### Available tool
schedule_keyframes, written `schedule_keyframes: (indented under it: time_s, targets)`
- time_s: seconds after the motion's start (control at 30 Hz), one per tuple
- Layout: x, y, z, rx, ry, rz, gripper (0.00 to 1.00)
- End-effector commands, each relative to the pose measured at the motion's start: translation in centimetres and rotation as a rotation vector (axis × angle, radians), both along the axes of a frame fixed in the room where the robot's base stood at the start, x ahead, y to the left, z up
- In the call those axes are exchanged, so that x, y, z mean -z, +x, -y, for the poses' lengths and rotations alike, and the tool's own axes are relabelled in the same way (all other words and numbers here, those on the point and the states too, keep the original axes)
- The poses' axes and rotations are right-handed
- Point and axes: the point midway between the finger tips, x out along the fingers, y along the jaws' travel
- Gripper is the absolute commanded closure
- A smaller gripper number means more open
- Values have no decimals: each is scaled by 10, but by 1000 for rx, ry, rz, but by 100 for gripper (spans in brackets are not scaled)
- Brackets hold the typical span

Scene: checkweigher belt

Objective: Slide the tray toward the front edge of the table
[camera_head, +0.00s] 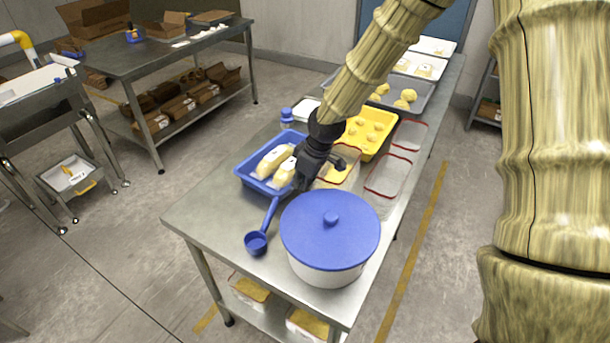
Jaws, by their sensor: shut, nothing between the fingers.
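Several trays lie on the steel table (205,220). A blue tray (243,180) holding pale yellow blocks is at the left edge, a yellow tray (378,146) with round pieces lies behind the arm, and a grey metal tray (428,92) with dough lumps is farther back. I cannot tell which one the task means. My gripper (301,187) is dark and shut with nothing in it, at the right side of the blue tray. Whether it touches that tray is unclear. The gripper and arm hide part of the blocks and the things behind them.
A white pot with a blue lid (330,228) stands at the near right, close to my gripper. A blue scoop (257,241) lies beside it. Clear red-rimmed containers (388,176) line the right edge. The near left table corner is bare.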

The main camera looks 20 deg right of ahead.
Motion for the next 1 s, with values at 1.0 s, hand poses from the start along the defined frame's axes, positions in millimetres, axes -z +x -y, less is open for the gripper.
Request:
schedule_keyframes:
  time_s: [1.0]
  targets:
    - [43, 13, -11, -4, 0, 1, 100]
